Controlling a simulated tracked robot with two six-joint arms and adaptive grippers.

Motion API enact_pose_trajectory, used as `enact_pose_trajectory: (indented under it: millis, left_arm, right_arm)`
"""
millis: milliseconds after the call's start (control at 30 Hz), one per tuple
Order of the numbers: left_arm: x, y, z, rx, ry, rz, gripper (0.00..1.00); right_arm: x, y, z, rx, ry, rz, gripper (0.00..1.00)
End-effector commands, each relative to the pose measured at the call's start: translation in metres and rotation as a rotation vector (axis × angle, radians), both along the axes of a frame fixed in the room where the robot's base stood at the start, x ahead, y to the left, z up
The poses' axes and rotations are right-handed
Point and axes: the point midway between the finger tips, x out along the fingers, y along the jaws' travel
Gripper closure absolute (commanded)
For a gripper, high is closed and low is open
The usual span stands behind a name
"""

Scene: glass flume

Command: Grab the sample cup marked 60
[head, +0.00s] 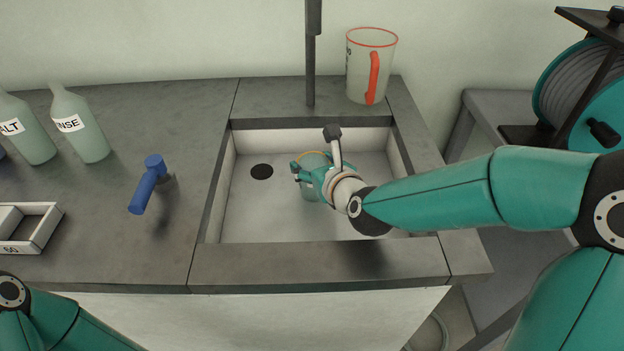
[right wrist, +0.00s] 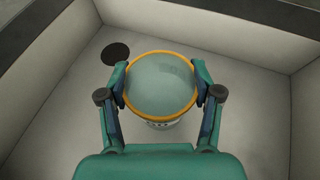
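A clear sample cup (right wrist: 160,88) with a yellow rim stands upright in the sink; it also shows in the head view (head: 312,187), partly behind my gripper. Its label is mostly hidden in the right wrist view, and I cannot read the number surely. My right gripper (head: 311,173) reaches into the sink from the right. In the right wrist view its two fingers (right wrist: 160,80) press against opposite sides of the cup near the rim, so it is shut on the cup. Only part of my left arm shows at bottom left; its gripper is out of view.
The sink (head: 248,215) has raised walls and a dark drain (head: 262,172). A red-rimmed jug (head: 358,78) stands behind it. A blue tap-like handle (head: 148,186), a white divided tray (head: 42,232) and labelled bottles (head: 82,130) are on the left counter. A dark post (head: 311,70) rises behind the sink.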

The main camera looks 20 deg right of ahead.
Motion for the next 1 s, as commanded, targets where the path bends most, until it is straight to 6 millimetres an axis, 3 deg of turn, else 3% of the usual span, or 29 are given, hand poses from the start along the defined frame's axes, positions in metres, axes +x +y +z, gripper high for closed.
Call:
enact_pose_trajectory:
  millis: [33,200,667,1000]
  left_arm:
    - [0.000,0.000,0.000,0.000,0.000,0.000,0.60]
    - [0.000,0.000,0.000,0.000,0.000,0.000,0.60]
    - [0.000,0.000,0.001,0.000,0.000,0.000,0.60]
    - [0.000,0.000,0.005,0.000,0.000,0.000,0.60]
  right_arm:
    - [0.000,0.000,0.000,0.000,0.000,0.000,0.52]
    - [0.000,0.000,0.000,0.000,0.000,0.000,0.77]
    - [0.000,-0.001,0.003,0.000,-0.001,-0.002,0.77]
    - [0.000,-0.001,0.017,0.000,-0.002,-0.003,0.77]
